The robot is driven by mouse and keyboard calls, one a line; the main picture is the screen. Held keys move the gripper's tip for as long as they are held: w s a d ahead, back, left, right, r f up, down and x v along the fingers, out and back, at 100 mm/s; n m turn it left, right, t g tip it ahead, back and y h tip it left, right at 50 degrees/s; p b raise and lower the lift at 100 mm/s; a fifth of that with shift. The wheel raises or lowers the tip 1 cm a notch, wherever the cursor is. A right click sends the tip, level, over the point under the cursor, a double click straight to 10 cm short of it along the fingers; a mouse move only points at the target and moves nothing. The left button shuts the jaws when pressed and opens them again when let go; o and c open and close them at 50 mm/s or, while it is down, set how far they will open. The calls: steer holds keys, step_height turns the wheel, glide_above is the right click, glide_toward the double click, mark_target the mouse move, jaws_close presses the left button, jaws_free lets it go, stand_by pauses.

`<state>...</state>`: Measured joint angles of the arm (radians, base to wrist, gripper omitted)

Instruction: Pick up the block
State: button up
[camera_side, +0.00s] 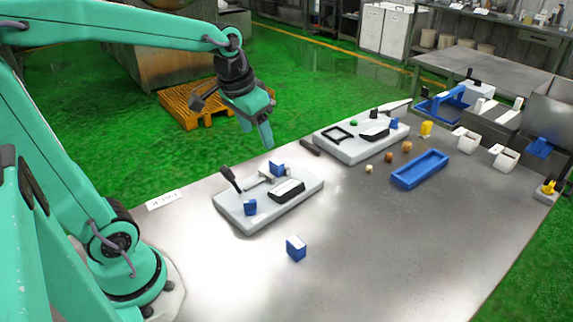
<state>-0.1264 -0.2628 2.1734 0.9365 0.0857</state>
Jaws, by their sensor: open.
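A small blue block (296,248) with a pale top stands on the bare metal table, in front of the near grey board. Two more blue pieces sit on that board, one at its front left (250,207) and one at its back (277,169). My gripper (257,137) hangs above the back edge of the table, behind and above the near board, with its fingers pointing down. It is open and holds nothing. It is well apart from the blue block on the table.
The near grey board (243,222) carries a black lever and a black part. A second grey board (354,154) stands behind it. A blue tray (420,169), small brown pieces and a yellow piece (426,128) lie to the right. The table's front right (420,255) is clear.

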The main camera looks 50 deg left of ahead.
steer(key=w+a+f+g, duration=0.2)
steer(key=w+a+f, duration=0.4)
steer(key=w, duration=0.2)
steer(key=g, duration=0.1)
glide_above(276, 161)
steer(key=shift+n, duration=0.4)
steer(key=f, duration=0.6)
steer(key=shift+s+d+f, duration=0.1)
steer(key=shift+d+f, duration=0.15)
steer(key=shift+d, duration=0.1)
steer(key=shift+a+f, duration=0.2)
steer(key=shift+f, duration=0.05)
steer(key=shift+f, duration=0.1)
steer(key=shift+f, duration=1.2)
steer(key=shift+f, duration=0.1)
steer(key=shift+a+f, duration=0.1)
steer(key=shift+f, duration=2.4)
steer(key=shift+c, duration=0.4)
